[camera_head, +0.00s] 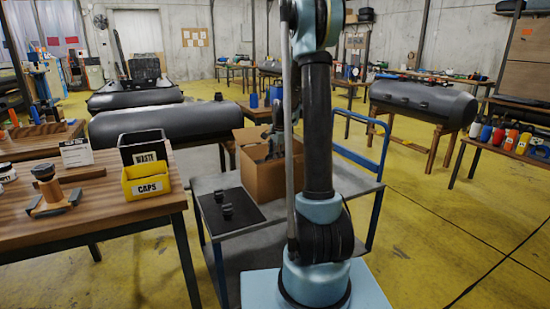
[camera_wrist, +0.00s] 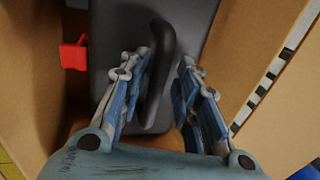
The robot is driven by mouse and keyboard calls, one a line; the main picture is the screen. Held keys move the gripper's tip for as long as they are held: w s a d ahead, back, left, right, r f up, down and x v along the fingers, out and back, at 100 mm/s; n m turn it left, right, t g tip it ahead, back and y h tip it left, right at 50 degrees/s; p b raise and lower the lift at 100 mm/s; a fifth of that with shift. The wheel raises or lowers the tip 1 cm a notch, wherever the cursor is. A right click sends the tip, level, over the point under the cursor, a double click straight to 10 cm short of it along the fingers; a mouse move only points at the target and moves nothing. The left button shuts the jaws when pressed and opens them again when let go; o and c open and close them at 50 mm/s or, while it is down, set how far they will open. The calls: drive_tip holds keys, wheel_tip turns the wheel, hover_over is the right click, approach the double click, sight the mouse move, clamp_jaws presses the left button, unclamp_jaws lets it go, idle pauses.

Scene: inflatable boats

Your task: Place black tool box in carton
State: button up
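The tool box (camera_wrist: 112,35), dark grey to black with a red latch (camera_wrist: 74,54) and a black handle (camera_wrist: 158,75), is inside the carton in the wrist view. Brown carton walls (camera_wrist: 250,55) stand on both sides of it. My gripper (camera_wrist: 163,62) is open, with its two blue fingers on either side of the handle. A gap shows between the handle and the right finger; I cannot tell whether the left finger touches it. In the head view the carton (camera_head: 275,183) stands open on the cart, partly hidden by my arm. The tool box is not clear there.
The grey cart (camera_head: 300,205) with a blue handle carries a black mat (camera_head: 238,212) with small dark parts on it. A wooden table (camera_head: 100,225) at left holds a black waste bin (camera_head: 145,140) and a yellow caps bin (camera_head: 145,183). Yellow floor (camera_head: 440,220) at right is clear.

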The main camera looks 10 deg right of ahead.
idle(0.3)
drive_tip(key=v, duration=1.2)
drive_tip(key=shift+r, duration=0.1)
drive_tip(key=s+n+t+h, duration=0.1)
drive_tip(key=s+n+t, duration=0.3)
drive_tip(key=s+n, duration=1.65)
drive_tip(key=s+f+m+g, duration=0.2)
drive_tip(key=s+f, duration=0.3)
drive_tip(key=s, duration=0.6)
drive_tip(key=s+f+m+g, duration=0.2)
drive_tip(key=s+f+m, duration=0.2)
drive_tip(key=s, duration=0.7)
wheel_tip(320, 180, down, 3)
drive_tip(key=shift+r+g, duration=0.25)
drive_tip(key=shift+g, duration=0.15)
drive_tip(key=shift+d, duration=0.15)
